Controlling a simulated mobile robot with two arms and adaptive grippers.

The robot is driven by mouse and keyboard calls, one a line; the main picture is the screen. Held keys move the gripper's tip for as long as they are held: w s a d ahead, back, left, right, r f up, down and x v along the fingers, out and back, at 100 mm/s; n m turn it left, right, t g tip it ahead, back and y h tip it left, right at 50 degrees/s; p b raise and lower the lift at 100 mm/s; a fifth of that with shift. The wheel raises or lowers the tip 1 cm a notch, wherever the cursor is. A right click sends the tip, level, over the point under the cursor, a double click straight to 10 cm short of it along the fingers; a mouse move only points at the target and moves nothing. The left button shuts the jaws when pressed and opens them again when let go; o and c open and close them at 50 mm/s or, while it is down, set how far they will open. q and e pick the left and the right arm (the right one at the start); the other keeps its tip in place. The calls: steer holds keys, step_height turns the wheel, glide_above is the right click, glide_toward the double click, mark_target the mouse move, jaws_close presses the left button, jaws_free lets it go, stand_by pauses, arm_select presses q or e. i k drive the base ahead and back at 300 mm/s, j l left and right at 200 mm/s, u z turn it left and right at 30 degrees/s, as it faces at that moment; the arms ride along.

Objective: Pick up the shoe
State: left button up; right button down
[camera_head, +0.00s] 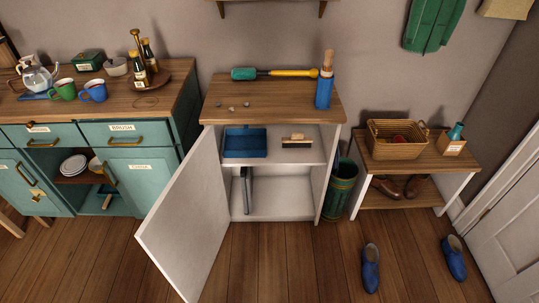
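Two blue shoes stand on the wooden floor at the lower right, apart from each other. One blue shoe (370,268) is in front of the small bench, and the other blue shoe (454,258) is further right, near the white door. A pair of brown shoes (402,187) sits in shadow on the space under the bench top, partly hidden by it. Neither of my grippers shows in the head view.
A white cabinet (270,205) stands in the middle with its door (188,232) swung open towards me. A green bin (341,190) stands between it and the bench (440,164). A white panelled door (510,245) bounds the right. Floor around the blue shoes is clear.

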mark_target(453, 248)
steer(key=z, duration=1.9)
